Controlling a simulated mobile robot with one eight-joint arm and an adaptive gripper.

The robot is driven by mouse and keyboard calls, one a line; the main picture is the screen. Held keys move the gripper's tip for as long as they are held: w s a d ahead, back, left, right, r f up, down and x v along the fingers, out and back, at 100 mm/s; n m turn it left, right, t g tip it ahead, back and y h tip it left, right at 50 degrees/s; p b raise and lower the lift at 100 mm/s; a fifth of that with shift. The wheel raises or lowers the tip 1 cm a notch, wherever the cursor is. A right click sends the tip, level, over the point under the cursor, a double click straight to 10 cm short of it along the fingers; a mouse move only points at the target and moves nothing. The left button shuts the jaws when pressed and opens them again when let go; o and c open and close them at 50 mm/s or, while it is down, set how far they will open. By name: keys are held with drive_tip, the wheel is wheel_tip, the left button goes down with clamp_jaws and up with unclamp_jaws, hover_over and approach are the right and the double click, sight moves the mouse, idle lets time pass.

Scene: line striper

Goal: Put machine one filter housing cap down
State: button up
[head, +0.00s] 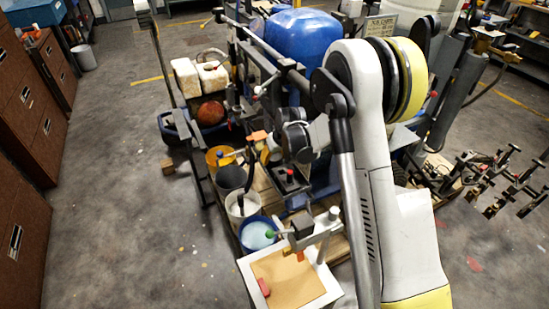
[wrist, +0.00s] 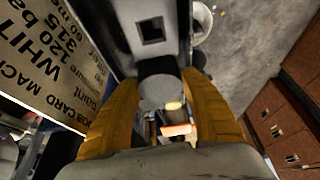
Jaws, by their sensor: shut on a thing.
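My gripper (wrist: 160,82) is shut, its two orange fingers on either side of a grey round piece, which looks like the filter housing cap (wrist: 158,92). In the head view, orange parts of my gripper (head: 263,146) show beside the machine's front, above the buckets; the cap cannot be made out there. The striping machine, with a blue tank (head: 302,42), stands behind my arm.
A white-rimmed tray (head: 328,292) with a tan bottom and a small red item (head: 264,287) stands at the front. Several buckets, including a blue one (head: 258,233), line the machine's left. A lettered job card (wrist: 50,55) is close to my gripper.

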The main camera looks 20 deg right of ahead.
drive_tip(key=o, duration=0.8)
drive_tip(key=shift+f, duration=0.15)
